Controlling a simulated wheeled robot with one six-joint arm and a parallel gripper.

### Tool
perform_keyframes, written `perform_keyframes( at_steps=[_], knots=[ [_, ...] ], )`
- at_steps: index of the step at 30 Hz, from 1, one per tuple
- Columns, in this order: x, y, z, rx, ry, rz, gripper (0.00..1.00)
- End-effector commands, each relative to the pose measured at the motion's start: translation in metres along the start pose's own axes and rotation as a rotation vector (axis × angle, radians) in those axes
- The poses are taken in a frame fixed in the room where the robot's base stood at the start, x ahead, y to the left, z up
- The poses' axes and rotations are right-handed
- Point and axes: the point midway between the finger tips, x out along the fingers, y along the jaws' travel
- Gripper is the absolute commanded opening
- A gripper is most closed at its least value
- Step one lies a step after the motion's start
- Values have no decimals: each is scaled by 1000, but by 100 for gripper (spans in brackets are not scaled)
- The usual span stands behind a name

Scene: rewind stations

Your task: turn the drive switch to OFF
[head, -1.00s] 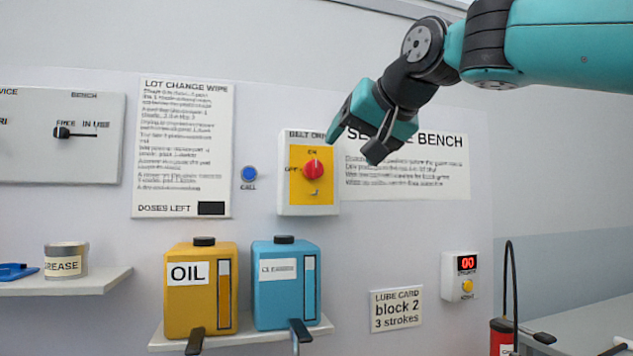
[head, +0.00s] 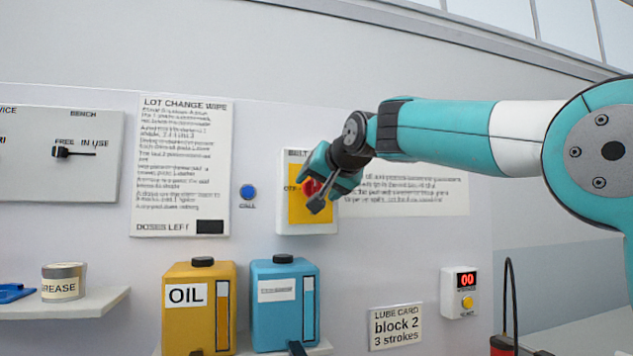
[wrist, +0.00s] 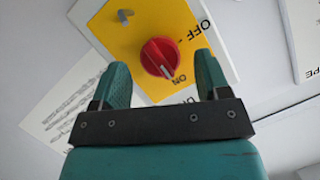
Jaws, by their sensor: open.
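The drive switch is a red round knob (wrist: 160,57) on a yellow plate (wrist: 130,40), on a white box marked "BELT DR..." in the head view (head: 295,225). In the wrist view its white mark points toward the ON label (wrist: 180,79); the OFF label (wrist: 190,32) is up and to the right. My gripper (wrist: 161,60) is open, with one finger on each side of the knob in the picture. I cannot tell whether the fingers touch it. In the head view my gripper (head: 309,193) hides much of the knob and plate.
A blue call button (head: 248,191) and a lot change wipe notice (head: 182,165) are left of the box. The yellow oil jug (head: 190,325) and blue cleaner jug (head: 270,320) stand below. A counter with a red display (head: 460,292) is at lower right.

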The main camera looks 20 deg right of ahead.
Motion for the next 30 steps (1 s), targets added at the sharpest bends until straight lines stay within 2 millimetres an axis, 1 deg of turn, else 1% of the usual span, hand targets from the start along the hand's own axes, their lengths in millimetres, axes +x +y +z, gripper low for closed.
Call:
perform_keyframes(
  at_steps=[1,3,6,14,15,17,18,21,30],
  knots=[
    [6,-1,-1,0,-1,0,69],
    [12,0,0,0,-1,0,69],
    [16,0,0,0,0,0,69],
    [18,0,0,-1,0,0,69],
    [17,0,0,-1,0,0,65],
    [17,0,0,-1,0,0,51],
    [17,0,0,-1,0,0,42],
    [17,0,0,-1,0,0,20],
    [17,-1,0,-26,-1,9,20]
  ],
)
